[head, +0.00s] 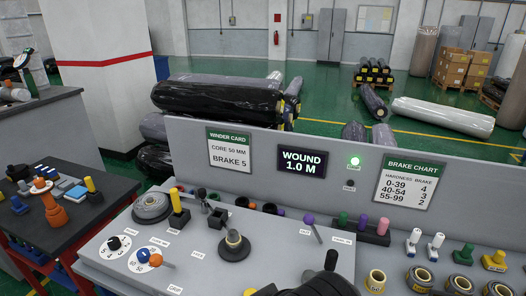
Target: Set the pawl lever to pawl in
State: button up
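A lever with a purple knob (309,219) stands on the grey console, right of centre. It leans to the left, its knob up and left of its foot. A small white label (305,232) lies left of its foot and another (341,240) lies to the right. The right one seems to read "pawl in", but the print is too small to be sure. A dark part (318,281), which seems to be my gripper or wrist, shows at the bottom edge, in front of and apart from the lever. Its fingers cannot be made out.
A spindle (234,244), a yellow-handled lever (174,197) and dials (128,254) lie to the left. The upright panel (330,165) rises behind. Tape rolls (419,277) and stamps are on the right.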

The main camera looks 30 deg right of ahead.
aim_at(308, 219)
jog(key=k+j+z, duration=0.1)
jog(key=z, duration=1.1)
jog(key=i+j+u, duration=0.25)
jog(key=j+u, duration=0.15)
jog(key=i+j+u, duration=0.25)
jog(key=u, duration=0.2)
jog(key=j, duration=0.1)
